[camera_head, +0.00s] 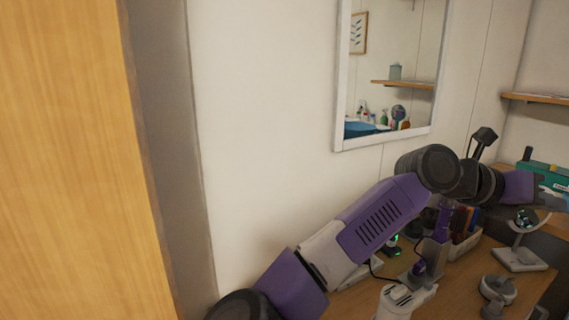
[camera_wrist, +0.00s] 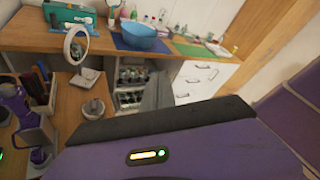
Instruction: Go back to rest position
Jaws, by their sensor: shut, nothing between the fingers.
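My arm crosses the head view from the bottom middle up to an elbow at centre right, then on toward the right edge. The purple housing of my gripper (camera_wrist: 190,145), with a small yellow and green light on it, fills the bottom of the wrist view. Its fingertips do not show clearly in either view. My gripper is shut and holds nothing. It is above the cart and counter area, apart from the objects seen beyond it.
White drawers (camera_wrist: 203,78) stand below. In the head view, a mirror (camera_head: 400,60) hangs on the wall and a wooden panel (camera_head: 70,150) fills the left.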

